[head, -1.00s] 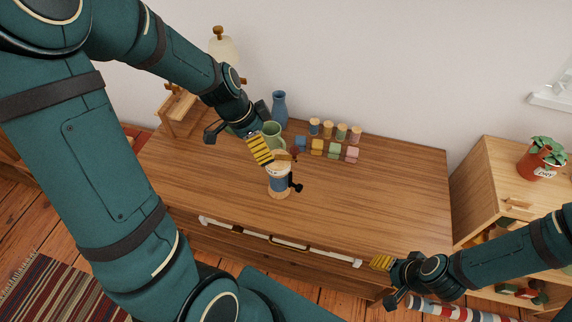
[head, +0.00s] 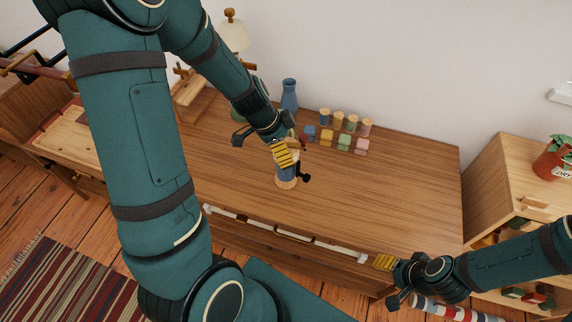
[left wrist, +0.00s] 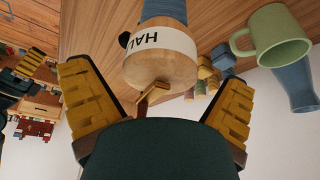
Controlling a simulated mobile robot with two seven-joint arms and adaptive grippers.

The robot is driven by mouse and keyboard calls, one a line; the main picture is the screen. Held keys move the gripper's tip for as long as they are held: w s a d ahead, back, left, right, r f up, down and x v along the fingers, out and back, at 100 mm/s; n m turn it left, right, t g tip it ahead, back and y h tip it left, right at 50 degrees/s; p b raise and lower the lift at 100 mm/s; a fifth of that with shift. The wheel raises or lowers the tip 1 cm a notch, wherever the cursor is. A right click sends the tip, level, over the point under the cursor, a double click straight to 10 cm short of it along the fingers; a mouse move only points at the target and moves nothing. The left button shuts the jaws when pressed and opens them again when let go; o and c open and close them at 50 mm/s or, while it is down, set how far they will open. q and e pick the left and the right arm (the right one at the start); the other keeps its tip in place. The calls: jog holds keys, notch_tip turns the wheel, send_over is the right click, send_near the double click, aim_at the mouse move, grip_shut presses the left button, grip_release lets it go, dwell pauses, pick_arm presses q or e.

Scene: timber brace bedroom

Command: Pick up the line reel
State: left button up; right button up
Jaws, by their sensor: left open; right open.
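The line reel (head: 286,182) stands upright on the wooden dresser top, with a pale wooden base, blue line and a dark crank on its right side. My left gripper (head: 282,154) is at its upper part and hides its top. In the left wrist view the reel (left wrist: 160,62) shows its round wooden end and a white label reading "HAL", the rest cut off. My left gripper (left wrist: 157,80) is open there, one yellow finger on each side, with visible gaps to the reel. My right gripper (head: 383,262) is open and empty near the dresser's front edge.
A blue vase (head: 289,96) and a green mug (left wrist: 273,35) stand behind the reel. Several small colored blocks (head: 343,142) and wooden-topped jars (head: 338,120) stand behind and to the right. The right part of the dresser top (head: 400,190) is clear.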

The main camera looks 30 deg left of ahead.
pick_arm(q)
jog(key=shift+b+x, duration=0.3)
jog(key=shift+x, duration=1.25)
jog(key=c, duration=1.2)
jog(key=shift+r, duration=0.2)
